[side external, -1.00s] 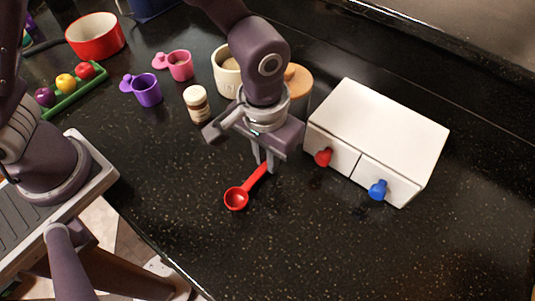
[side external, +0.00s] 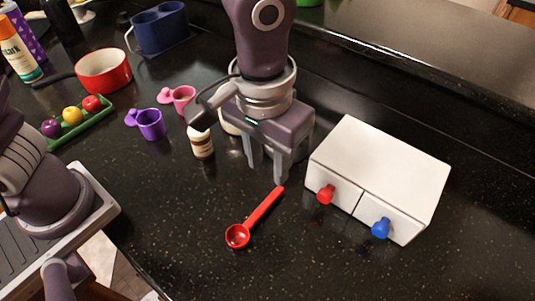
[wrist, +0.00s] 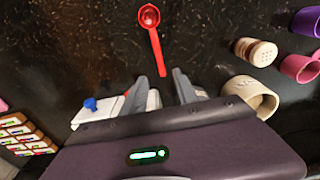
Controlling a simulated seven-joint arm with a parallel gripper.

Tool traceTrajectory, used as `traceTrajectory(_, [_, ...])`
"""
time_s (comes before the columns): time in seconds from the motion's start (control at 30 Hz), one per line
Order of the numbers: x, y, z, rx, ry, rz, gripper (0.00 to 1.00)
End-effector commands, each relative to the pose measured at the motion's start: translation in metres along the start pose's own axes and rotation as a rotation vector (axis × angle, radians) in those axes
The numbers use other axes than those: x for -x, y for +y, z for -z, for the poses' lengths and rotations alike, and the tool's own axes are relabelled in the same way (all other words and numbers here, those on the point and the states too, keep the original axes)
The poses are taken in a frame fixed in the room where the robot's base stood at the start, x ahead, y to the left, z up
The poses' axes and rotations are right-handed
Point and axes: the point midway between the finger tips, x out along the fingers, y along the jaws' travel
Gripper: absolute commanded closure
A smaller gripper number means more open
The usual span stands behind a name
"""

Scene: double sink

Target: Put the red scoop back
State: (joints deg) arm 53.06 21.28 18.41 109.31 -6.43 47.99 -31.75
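The red scoop (side external: 262,218) lies on the black counter, its round bowl toward the front left and its handle pointing back right. It also shows in the wrist view (wrist: 151,28), with the handle end just beyond the fingers. My gripper (side external: 266,171) is open and empty, with its fingers apart above and behind the handle end. The fingers also show in the wrist view (wrist: 170,85), with nothing between them. A white two-drawer box (side external: 380,165) stands to the right, with a red knob (side external: 326,194) and a blue knob (side external: 381,228). Both drawers look shut.
A brown-labelled jar (side external: 202,144) stands just left of my gripper. Purple (side external: 150,124) and pink (side external: 183,98) cups, a red pot (side external: 104,71), a green fruit tray (side external: 82,124) and a blue caddy (side external: 160,30) lie farther left. The front counter is clear.

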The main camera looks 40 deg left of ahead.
Motion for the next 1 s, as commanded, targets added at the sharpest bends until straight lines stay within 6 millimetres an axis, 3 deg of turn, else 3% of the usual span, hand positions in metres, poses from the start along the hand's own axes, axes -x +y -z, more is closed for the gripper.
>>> traceTrajectory(0.1, [0.014, 0.000, 0.000, 0.000, 0.001, -0.001, 0.65])
traceTrajectory(0.33, [0.019, -0.001, 0.000, 0.001, 0.000, 0.000, 0.65])
traceTrajectory(0.4, [0.027, -0.010, 0.002, 0.007, 0.005, -0.017, 0.65])
traceTrajectory(0.47, [0.044, -0.030, 0.003, 0.018, 0.020, -0.050, 0.65])
traceTrajectory(0.57, [0.084, -0.087, -0.006, 0.032, 0.087, -0.121, 0.65])
traceTrajectory(0.7, [0.117, -0.161, -0.048, 0.021, 0.249, -0.138, 0.65])
traceTrajectory(0.83, [0.118, -0.198, -0.086, 0.008, 0.378, -0.064, 0.65])
traceTrajectory(1.0, [0.112, -0.212, -0.106, 0.000, 0.436, 0.001, 0.65])
